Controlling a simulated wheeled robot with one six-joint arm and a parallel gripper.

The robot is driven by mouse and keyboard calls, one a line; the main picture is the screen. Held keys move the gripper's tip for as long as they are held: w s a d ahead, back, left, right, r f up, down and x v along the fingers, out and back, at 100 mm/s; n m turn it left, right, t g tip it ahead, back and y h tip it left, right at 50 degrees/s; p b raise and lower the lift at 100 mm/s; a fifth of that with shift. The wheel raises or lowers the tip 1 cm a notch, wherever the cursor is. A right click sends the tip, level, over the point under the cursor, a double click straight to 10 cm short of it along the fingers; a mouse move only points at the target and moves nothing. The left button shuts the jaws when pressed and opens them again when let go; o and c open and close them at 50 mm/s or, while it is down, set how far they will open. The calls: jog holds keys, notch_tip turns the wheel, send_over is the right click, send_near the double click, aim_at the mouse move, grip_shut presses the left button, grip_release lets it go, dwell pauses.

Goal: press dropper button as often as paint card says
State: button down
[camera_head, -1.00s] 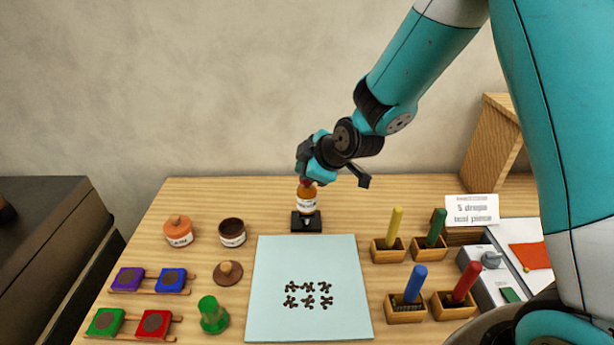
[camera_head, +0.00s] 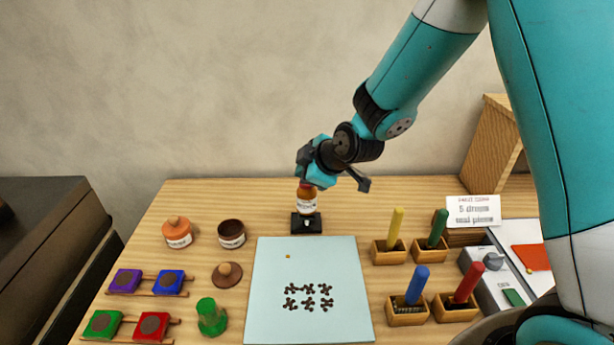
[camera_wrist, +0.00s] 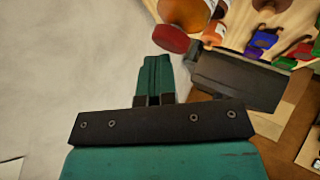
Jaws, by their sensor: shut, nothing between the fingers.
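The dropper (camera_head: 307,202) is an amber bottle with a white label, upright on a small black stand behind the pale blue sheet. Its red top (camera_wrist: 172,38) shows in the wrist view. My gripper (camera_head: 309,182) is over the bottle's top, hiding most of it in the head view. In the wrist view my gripper's teal fingers (camera_wrist: 157,62) are shut with nothing between them, tips close to the red top; contact cannot be told. The paint card (camera_head: 473,211) stands at the right and reads "5 drops" and "teal piece". A small orange-brown spot (camera_head: 288,256) lies on the sheet.
The pale blue sheet (camera_head: 262,300) bears several dark blots. Wooden holders with coloured sticks (camera_head: 416,284) and a grey box (camera_head: 492,275) stand at right.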

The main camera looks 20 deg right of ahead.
jog(key=shift+r+p, duration=0.85)
jog(key=shift+r, duration=0.5)
notch_tip(320, 180, up, 5)
jog(key=p, duration=0.3)
dwell(2.3)
